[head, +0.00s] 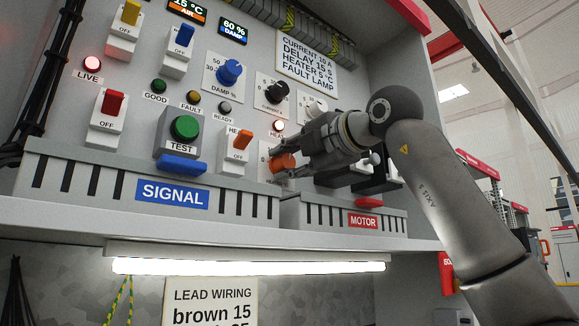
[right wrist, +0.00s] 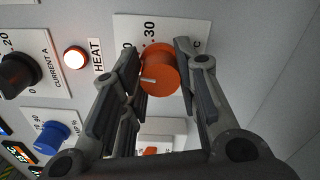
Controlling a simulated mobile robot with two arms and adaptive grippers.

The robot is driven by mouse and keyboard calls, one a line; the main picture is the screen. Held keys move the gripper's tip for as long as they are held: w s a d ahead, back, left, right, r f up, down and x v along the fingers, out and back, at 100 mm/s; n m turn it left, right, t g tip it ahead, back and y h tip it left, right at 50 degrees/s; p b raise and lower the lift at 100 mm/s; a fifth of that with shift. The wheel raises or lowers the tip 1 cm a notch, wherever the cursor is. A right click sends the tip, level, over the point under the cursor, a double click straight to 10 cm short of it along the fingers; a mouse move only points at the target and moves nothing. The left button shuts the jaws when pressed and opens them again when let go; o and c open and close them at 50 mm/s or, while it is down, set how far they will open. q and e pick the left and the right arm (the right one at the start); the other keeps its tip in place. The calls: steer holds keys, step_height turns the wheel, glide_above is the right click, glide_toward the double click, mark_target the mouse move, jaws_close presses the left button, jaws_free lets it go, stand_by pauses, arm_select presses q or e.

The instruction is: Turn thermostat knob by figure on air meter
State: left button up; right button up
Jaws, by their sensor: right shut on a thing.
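The orange thermostat knob (right wrist: 160,72) sits on a white scale plate (right wrist: 190,28) marked 30 and C, with a light pointer line on its face. It also shows in the head view (head: 283,162), partly covered by my gripper. My right gripper (right wrist: 160,70) is around the knob, with one finger on each side, shut on it. The air meter (head: 187,11) is at the top of the head view and reads 15 °C AIR, its top cut off. My left gripper is not in view.
A lit HEAT lamp (right wrist: 76,57) is beside the knob's plate. The black current knob (head: 276,92), blue damp knob (head: 230,72) and orange heater switch (head: 243,140) are close by. A sign (head: 308,62) reads HEATER 5 °C. Grey ducts (head: 340,218) run below.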

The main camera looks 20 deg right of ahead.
steer(key=shift+m, duration=1)
steer(key=shift+b, duration=0.3)
steer(key=o, duration=1)
steer(key=shift+d, duration=0.15)
steer(key=v, duration=1.2)
